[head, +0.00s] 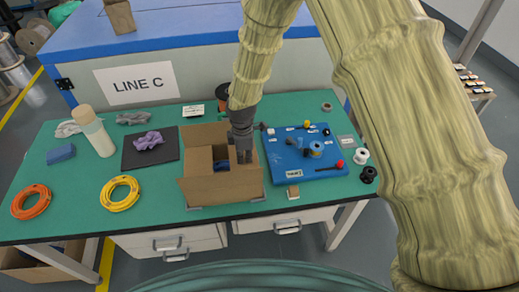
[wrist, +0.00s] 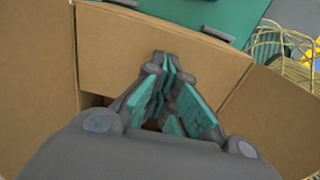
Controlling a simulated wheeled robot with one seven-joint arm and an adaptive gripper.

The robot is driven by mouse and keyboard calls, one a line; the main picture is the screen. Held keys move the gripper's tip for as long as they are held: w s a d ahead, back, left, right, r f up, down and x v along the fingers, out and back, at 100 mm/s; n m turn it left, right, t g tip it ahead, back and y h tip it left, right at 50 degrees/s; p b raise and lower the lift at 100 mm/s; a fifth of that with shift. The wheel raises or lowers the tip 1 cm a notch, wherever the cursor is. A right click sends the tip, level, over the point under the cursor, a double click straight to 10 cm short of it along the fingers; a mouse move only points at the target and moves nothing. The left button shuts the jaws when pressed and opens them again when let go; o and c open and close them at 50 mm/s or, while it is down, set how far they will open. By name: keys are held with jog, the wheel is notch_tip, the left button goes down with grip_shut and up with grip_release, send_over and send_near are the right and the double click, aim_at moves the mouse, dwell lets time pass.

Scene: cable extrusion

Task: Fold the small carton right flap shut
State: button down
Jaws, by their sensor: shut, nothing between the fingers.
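The small brown carton (head: 222,187) stands on the green table, left of the blue board. It is at least partly open at the top, and a dark blue item (head: 222,164) shows inside. My gripper (head: 243,158) points down at the carton's right side, shut and empty. In the wrist view the closed teal-padded fingers (wrist: 165,95) sit among cardboard panels. One panel (wrist: 160,50) lies beyond the fingers, one (wrist: 35,70) at left and one (wrist: 275,115) at right. I cannot tell whether the fingers touch the right flap; my gripper hides part of the carton's inside.
A blue board (head: 305,170) with spools and knobs lies close to the right. The table front between yellow coil and carton is clear.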

aim_at(245, 161)
jog(key=shift+s+d+f, duration=0.1)
jog(key=shift+s+f, duration=0.35)
jog(key=shift+f, duration=0.1)
notch_tip(245, 161, up, 10)
jog(key=p, duration=0.7)
jog(key=shift+w, duration=0.4)
dwell(0.3)
